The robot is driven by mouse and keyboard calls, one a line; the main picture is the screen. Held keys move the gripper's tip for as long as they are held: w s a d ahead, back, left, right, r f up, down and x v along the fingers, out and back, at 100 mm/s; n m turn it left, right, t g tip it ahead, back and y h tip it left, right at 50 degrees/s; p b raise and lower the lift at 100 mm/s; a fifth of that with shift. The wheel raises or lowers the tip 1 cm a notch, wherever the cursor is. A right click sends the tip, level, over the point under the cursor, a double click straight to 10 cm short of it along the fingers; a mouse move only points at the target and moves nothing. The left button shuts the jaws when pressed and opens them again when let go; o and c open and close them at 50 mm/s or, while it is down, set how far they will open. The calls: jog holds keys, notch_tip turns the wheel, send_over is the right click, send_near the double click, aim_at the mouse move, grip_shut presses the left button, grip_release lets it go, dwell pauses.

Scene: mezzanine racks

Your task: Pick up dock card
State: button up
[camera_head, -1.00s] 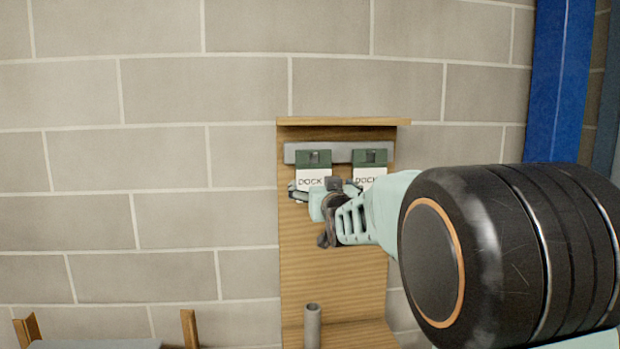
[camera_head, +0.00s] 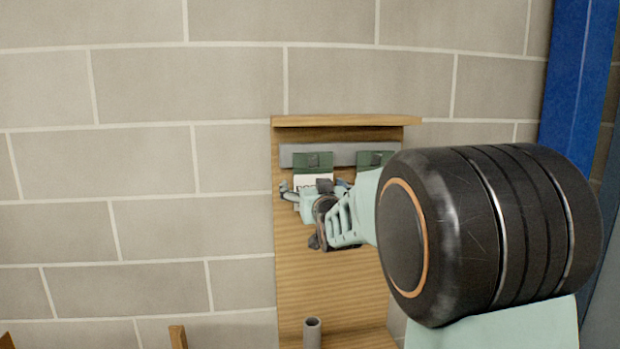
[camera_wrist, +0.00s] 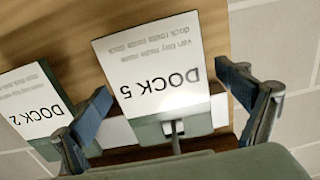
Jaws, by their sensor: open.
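The DOCK 5 card (camera_wrist: 160,75) is white with a green clip end, and it appears upside down in the wrist view. It is the left card (camera_head: 313,182) in the head view, hanging on a grey rail (camera_head: 295,152). My gripper (camera_head: 306,191) is open in front of it and hides its lower part. In the wrist view my gripper (camera_wrist: 165,84) has one finger on each side of the DOCK 5 card, with nothing clamped. The DOCK 2 card (camera_wrist: 28,105) lies beside the left finger; in the head view only its green clip (camera_head: 372,158) shows clearly.
The wooden board (camera_head: 325,270) has a top ledge (camera_head: 345,121) above the cards. A grey tube (camera_head: 312,332) stands at its lower part. A brick wall (camera_head: 130,160) is behind, and a blue post (camera_head: 577,90) stands at right. Space left of the board is clear.

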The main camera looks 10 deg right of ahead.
jog(key=shift+w, duration=0.1)
jog(key=shift+s+r, duration=0.1)
jog(key=shift+s, duration=0.1)
jog(key=shift+c, duration=0.2)
jog(key=c, duration=1.2)
